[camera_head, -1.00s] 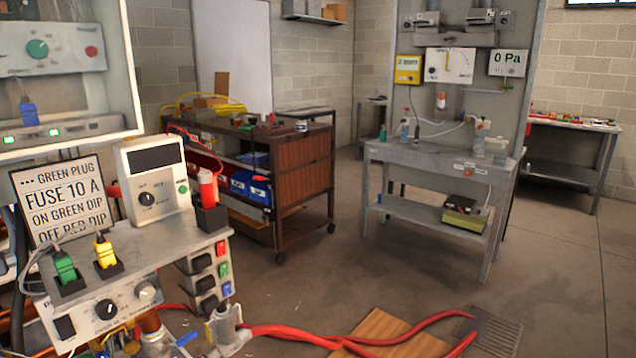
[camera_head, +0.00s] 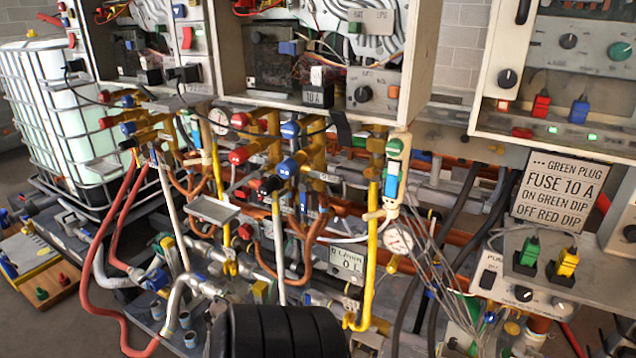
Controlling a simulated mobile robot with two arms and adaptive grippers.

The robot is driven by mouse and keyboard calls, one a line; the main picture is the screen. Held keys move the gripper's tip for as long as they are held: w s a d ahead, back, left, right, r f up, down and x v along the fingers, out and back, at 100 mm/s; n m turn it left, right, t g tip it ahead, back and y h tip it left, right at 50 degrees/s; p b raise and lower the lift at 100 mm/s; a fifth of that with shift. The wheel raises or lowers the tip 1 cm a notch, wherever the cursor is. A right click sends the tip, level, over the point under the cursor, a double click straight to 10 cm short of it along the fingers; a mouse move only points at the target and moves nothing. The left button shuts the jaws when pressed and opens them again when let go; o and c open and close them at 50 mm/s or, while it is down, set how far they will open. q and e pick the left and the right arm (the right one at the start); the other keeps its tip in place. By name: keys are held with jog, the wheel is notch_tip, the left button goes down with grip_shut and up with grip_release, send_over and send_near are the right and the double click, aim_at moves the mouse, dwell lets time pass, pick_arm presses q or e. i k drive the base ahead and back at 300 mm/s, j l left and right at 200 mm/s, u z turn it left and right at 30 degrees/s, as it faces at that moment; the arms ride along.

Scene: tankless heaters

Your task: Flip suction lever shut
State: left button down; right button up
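I cannot single out the suction lever. Copper and yellow pipes run under the open heater housings, with several blue and red valve handles, such as a blue one (camera_head: 287,168) and a red one (camera_head: 239,155). A white hose (camera_head: 172,215) and a red hose (camera_head: 90,270) hang down from the left pipes. Neither gripper shows. A black ribbed cylinder (camera_head: 285,330) at the bottom middle hides part of the lower pipes; I cannot tell if it is part of my arm.
A caged white tank (camera_head: 75,120) stands at the left. A control box (camera_head: 560,285) with green and yellow plugs is at the right, under a fuse sign (camera_head: 558,190). A flow display (camera_head: 347,262) and a round gauge (camera_head: 398,240) sit among the pipes. Loose wires crowd the right side.

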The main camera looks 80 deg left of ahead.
aim_at(204, 277)
jog(key=u, duration=2.05)
jog(key=i+j+u, duration=0.15)
jog(key=j+u, duration=0.2)
jog(key=i+j+u, duration=0.2)
jog(key=j+u, duration=0.15)
jog(key=i+j+u, duration=0.2)
jog(key=j+u, duration=0.15)
